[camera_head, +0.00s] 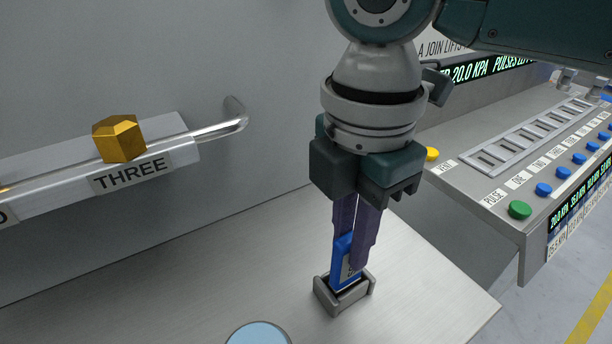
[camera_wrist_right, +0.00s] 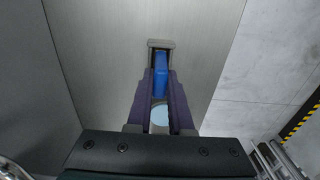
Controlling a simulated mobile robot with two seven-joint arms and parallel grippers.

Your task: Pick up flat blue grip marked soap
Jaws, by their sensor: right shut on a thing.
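The flat blue grip (camera_head: 345,272) stands upright in a small grey holder (camera_head: 343,303) on the metal table; only part of its label shows, and I cannot read it. My right gripper (camera_head: 350,248) points down from above with its purple fingers shut on the blue grip. The lower end of the grip is still inside the holder's walls. In the right wrist view the blue grip (camera_wrist_right: 161,76) lies between the fingertips of the right gripper (camera_wrist_right: 161,88), with the grey holder (camera_wrist_right: 161,44) around its end. My left gripper is not in view.
A light-blue disc (camera_head: 258,335) lies at the table's front edge. A gold hexagonal piece (camera_head: 119,139) sits on a rail labelled THREE at the left, near a bent metal bar (camera_head: 225,125). A control panel with a green button (camera_head: 520,210) and several blue ones stands right.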

